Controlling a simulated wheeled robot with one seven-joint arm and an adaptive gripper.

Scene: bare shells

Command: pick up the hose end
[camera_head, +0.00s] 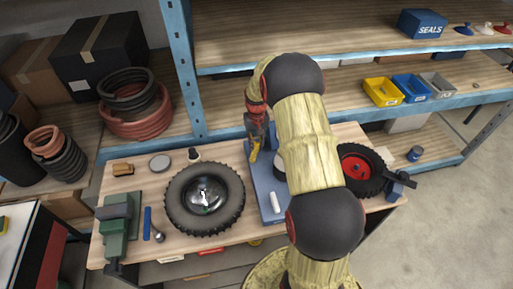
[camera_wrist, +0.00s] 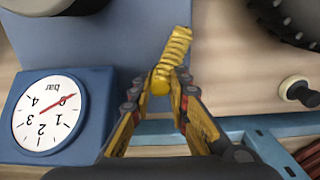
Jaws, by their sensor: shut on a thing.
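The hose end is a yellow, coiled piece; it shows in the wrist view (camera_wrist: 173,52) and as a small yellow bit in the head view (camera_head: 253,153). My gripper (camera_wrist: 160,86) is shut on its near end, with a fingertip on each side. The coiled part sticks out beyond the fingertips over a blue surface. In the head view my gripper (camera_head: 256,137) points down at the back of the blue stand (camera_head: 264,185). Whether the hose end touches the stand is unclear. My arm hides part of the stand.
A blue-boxed pressure gauge (camera_wrist: 48,114) is close beside my gripper. A black tyre (camera_head: 205,227) lies left of the stand, and a red-hubbed wheel (camera_head: 373,168) is on the right. A green vice (camera_head: 120,222) stands at the bench's left. A blue shelf post (camera_head: 182,70) rises behind.

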